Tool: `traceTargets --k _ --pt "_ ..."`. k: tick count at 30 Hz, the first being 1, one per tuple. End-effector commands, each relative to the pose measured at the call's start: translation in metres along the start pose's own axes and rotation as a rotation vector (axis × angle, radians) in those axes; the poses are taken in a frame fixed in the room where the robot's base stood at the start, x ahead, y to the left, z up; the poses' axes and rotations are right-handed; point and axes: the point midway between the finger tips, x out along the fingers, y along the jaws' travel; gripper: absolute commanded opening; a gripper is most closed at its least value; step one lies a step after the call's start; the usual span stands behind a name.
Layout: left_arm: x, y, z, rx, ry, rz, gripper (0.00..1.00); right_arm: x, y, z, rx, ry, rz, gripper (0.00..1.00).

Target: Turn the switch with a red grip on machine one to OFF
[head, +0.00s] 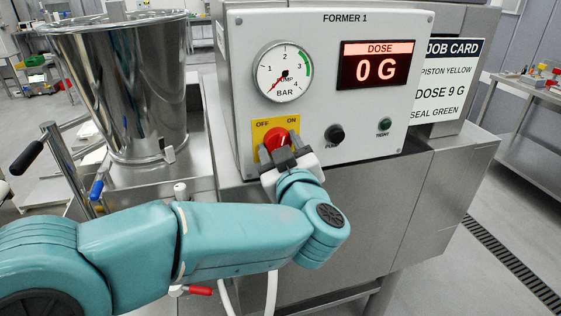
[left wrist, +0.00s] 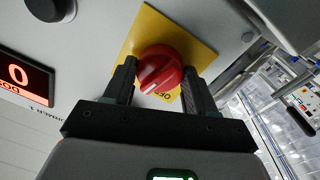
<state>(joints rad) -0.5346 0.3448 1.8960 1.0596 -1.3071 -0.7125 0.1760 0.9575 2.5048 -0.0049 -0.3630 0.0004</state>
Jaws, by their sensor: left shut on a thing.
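The grey panel of the machine marked FORMER 1 (head: 345,18) faces me in the head view. Its red-gripped switch (head: 278,137) sits on a yellow plate (head: 261,124) with OFF at upper left and ON at upper right. My left gripper (head: 288,157) is shut on the red grip from the front. In the left wrist view the two black fingers (left wrist: 160,85) lie on either side of the red grip (left wrist: 160,68). A white mark shows at its lower edge, left of the upside-down OFF word. The ON word is hidden there. My right gripper is out of view.
The gauge (head: 283,71) needle points to its low end. The dose display (head: 376,65) reads 0 G. A black PUMP knob (head: 334,134) and a green button (head: 384,124) are right of the switch. A steel hopper (head: 122,85) and a black-handled lever (head: 28,157) stand left.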

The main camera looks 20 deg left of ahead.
Motion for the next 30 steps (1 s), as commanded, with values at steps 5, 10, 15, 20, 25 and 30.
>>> traceTargets --k 5,10,15,20,25,30 --pt "-0.001 -0.002 0.006 -0.171 0.011 -0.001 0.25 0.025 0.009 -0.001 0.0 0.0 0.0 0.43" --pt "0.0 -0.002 0.006 -0.331 0.022 -0.003 0.25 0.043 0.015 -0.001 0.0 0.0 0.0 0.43" --pt "-0.001 -0.002 0.006 -0.493 0.031 -0.005 0.25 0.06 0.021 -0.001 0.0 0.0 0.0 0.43" --pt "0.0 -0.001 0.006 -0.639 0.041 -0.007 0.25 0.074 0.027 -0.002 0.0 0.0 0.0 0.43" --pt "0.0 -0.001 0.005 -0.776 0.048 -0.009 0.25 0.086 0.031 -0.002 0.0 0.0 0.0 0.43" --pt "0.0 0.0 0.004 -0.886 0.056 -0.01 0.25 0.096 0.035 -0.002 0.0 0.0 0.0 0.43"
